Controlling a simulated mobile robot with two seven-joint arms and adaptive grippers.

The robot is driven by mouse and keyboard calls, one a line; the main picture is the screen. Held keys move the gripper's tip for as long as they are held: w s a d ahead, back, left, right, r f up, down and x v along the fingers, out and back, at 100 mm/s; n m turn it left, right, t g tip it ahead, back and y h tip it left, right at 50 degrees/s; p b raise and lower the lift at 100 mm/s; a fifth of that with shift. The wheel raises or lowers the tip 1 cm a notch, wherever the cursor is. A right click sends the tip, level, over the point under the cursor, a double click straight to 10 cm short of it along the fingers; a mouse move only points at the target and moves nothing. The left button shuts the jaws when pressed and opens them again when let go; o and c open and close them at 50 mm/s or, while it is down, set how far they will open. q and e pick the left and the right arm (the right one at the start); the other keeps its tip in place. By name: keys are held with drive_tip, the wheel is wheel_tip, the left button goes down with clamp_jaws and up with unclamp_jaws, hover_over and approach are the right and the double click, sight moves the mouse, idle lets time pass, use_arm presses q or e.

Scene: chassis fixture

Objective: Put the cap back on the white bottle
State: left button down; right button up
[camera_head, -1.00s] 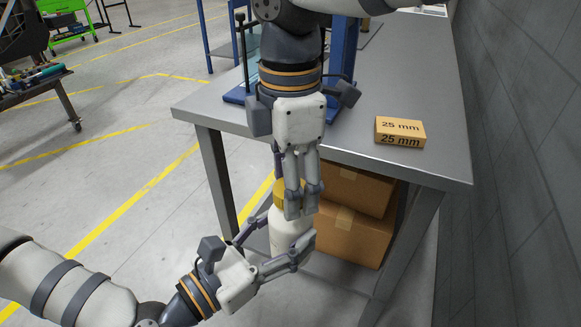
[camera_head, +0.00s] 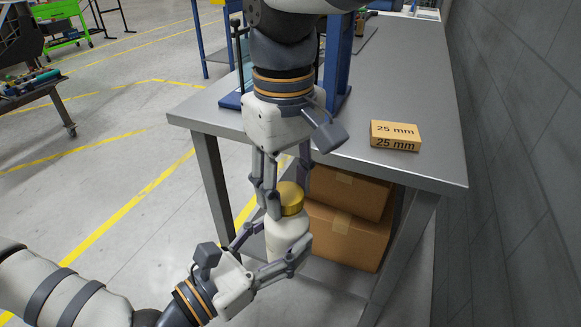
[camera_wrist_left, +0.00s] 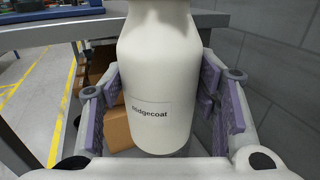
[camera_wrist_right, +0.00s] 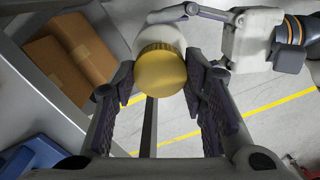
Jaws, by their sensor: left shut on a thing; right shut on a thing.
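The white bottle (camera_head: 286,236) stands upright in my left gripper (camera_head: 272,250), which is shut around its body in front of the bench. It also shows in the left wrist view (camera_wrist_left: 160,75), with a label reading "Ridgecoat". The gold cap (camera_head: 290,199) is at the bottle's top, and my right gripper (camera_head: 282,197) is shut on it from above. In the right wrist view the cap (camera_wrist_right: 160,72) lies between the fingertips, over the bottle's white shoulder (camera_wrist_right: 160,38). The cap hides the neck, so I cannot tell how far on it sits.
A grey metal bench (camera_head: 400,90) stands behind the grippers, with a "25 mm" box (camera_head: 395,136) near its front edge. A blue frame (camera_head: 337,60) stands on it. Cardboard boxes (camera_head: 345,235) sit beneath. A grey wall (camera_head: 520,150) is at the right.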

drive_tip(key=o, duration=1.3)
drive_tip(key=shift+o, duration=0.2)
wheel_tip(320, 180, up, 12)
